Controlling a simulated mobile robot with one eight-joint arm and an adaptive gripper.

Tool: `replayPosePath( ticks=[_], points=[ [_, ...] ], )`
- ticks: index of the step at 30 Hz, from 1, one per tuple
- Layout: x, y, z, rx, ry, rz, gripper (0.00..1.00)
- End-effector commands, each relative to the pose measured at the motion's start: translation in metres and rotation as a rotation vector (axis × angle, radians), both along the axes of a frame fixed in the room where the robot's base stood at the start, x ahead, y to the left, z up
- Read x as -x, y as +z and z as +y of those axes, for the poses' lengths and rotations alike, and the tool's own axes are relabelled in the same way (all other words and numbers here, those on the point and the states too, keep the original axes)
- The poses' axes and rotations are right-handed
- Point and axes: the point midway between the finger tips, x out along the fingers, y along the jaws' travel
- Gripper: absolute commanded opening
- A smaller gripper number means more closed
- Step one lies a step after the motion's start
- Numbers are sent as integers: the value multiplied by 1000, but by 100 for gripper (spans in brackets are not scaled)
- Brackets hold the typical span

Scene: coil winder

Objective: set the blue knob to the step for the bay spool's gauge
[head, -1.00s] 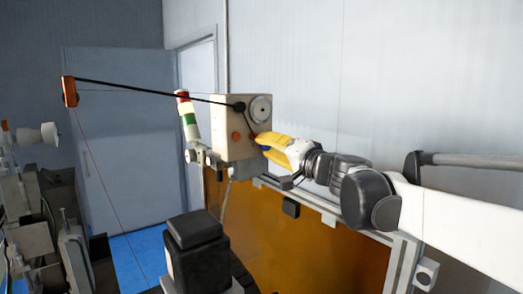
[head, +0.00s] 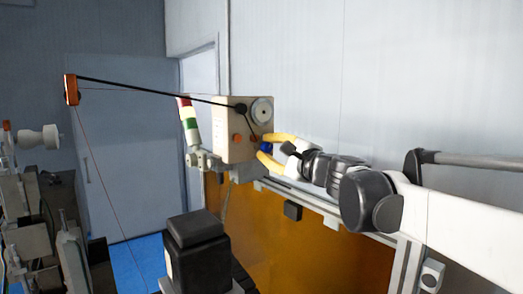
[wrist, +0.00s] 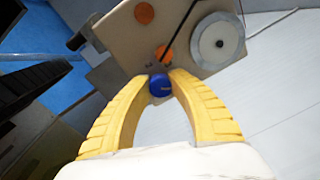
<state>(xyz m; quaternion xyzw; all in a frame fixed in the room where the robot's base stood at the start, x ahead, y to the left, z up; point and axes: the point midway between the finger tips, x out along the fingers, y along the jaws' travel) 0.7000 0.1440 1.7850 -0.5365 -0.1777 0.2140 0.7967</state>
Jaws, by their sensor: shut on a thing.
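The blue knob (head: 265,146) sits on the lower right of the beige winder box (head: 231,116). In the wrist view the blue knob (wrist: 160,86) shows between the yellow fingertips of my gripper (wrist: 160,79). My gripper (head: 268,146) also shows in the head view, reaching in from the right. Its fingers bow apart and are shut on the knob. The knob's setting and any step marks around it are too small or hidden to read. A white spool (head: 37,137) stands at the far left; I cannot tell whether it is the bay spool.
The box also carries orange knobs (head: 238,138) and a grey dial (head: 261,110). A black arm (head: 155,92) runs left from it to an orange block (head: 71,90). A red, white and green lamp (head: 188,118) stands beside the box. A black block (head: 195,230) stands in front.

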Motion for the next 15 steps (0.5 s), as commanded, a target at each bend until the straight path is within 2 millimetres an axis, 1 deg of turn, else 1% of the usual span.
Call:
replayPosePath(
  ticks=[15],
  points=[
    [0, 0, 0, -405, 0, 273, 0]
  ],
)
